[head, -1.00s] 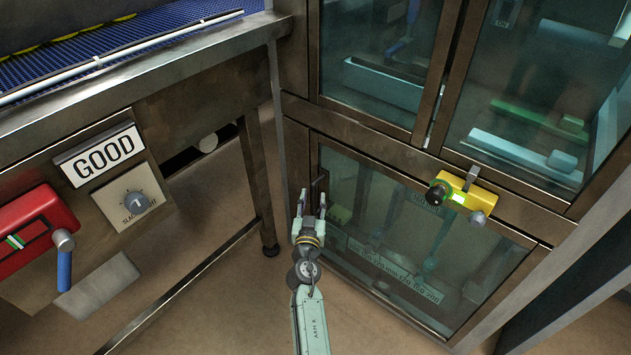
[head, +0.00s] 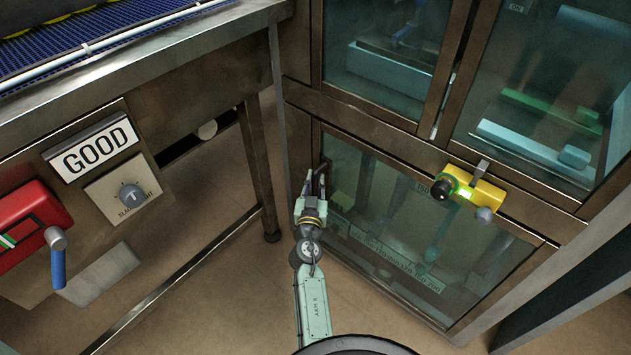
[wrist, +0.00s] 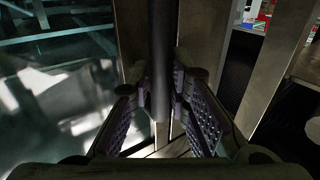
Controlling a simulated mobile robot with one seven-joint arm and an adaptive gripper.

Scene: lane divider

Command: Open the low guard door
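The low guard door (head: 400,225) is a tinted glass panel in a dark metal frame, at the lower middle of the head view. It sits flush in its frame, closed. Its dark upright bar handle (head: 322,178) is at its left edge. My gripper (head: 312,190) is at this handle. In the wrist view the handle (wrist: 163,60) runs upright between the two fingertips (wrist: 163,92), which close in against both its sides. A yellow latch box (head: 475,192) with a black knob and a lit green patch sits above the door's upper right part.
Taller glass doors (head: 385,60) are above. On the left stands a metal conveyor frame (head: 140,80) with a GOOD sign (head: 93,148), a grey knob (head: 132,195) and a red box with a blue-handled lever (head: 57,255). The floor (head: 215,300) before the door is clear.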

